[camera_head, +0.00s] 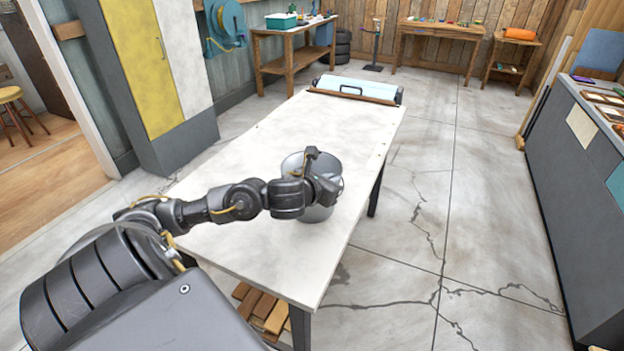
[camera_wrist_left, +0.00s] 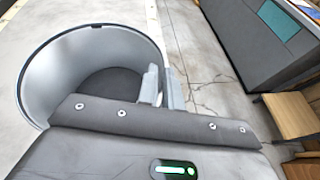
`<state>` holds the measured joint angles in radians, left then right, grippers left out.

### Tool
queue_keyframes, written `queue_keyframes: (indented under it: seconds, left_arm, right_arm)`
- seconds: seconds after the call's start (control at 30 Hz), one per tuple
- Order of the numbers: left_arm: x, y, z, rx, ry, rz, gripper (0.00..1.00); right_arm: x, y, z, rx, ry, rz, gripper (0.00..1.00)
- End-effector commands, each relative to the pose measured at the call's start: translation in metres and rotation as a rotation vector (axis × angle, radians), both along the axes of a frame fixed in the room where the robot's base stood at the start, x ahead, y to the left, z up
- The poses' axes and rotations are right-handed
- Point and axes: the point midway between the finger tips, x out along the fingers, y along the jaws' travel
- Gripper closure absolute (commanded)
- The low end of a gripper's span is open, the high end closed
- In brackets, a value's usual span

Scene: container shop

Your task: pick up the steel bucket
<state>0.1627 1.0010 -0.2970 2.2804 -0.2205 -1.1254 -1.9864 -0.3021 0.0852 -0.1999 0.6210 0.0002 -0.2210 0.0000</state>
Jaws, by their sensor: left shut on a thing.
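The steel bucket (camera_head: 319,213) is upright at the right-hand part of the white worktable (camera_head: 240,245), partly hidden behind my gripper and wrist. In the left wrist view the open bucket (camera_wrist_left: 42,82) fills the upper left, and its inside looks empty. My left gripper (camera_head: 331,188) reaches across from the left and is shut on the bucket's wall at the rim. In the left wrist view the fingers (camera_wrist_left: 165,88) sit on either side of the wall. I cannot tell whether the bucket's base touches the tabletop. My right gripper is not in view.
A blue-topped roller device (camera_head: 358,88) lies at the table's far end. Wood pieces (camera_head: 262,308) are stacked under the near end. A yellow-and-white cabinet (camera_head: 150,70) stands at the left, a dark counter (camera_head: 565,170) at the right. The floor right of the table is clear.

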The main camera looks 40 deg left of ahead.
Motion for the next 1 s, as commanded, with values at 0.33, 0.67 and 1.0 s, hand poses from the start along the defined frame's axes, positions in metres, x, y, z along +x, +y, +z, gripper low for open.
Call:
queue_keyframes:
  seconds: [0.33,0.67,1.0]
  left_arm:
    - [-0.0011,-0.0005,-0.0044,0.001,0.009,0.000,1.00]
    - [-0.0015,-0.0005,-0.0056,0.001,0.011,0.000,1.00]
    - [-0.0017,-0.0006,-0.0066,0.002,0.013,0.000,1.00]
  right_arm:
    - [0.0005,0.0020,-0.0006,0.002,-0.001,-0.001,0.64]
    - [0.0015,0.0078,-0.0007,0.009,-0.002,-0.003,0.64]
    - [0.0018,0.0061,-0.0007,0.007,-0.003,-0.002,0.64]
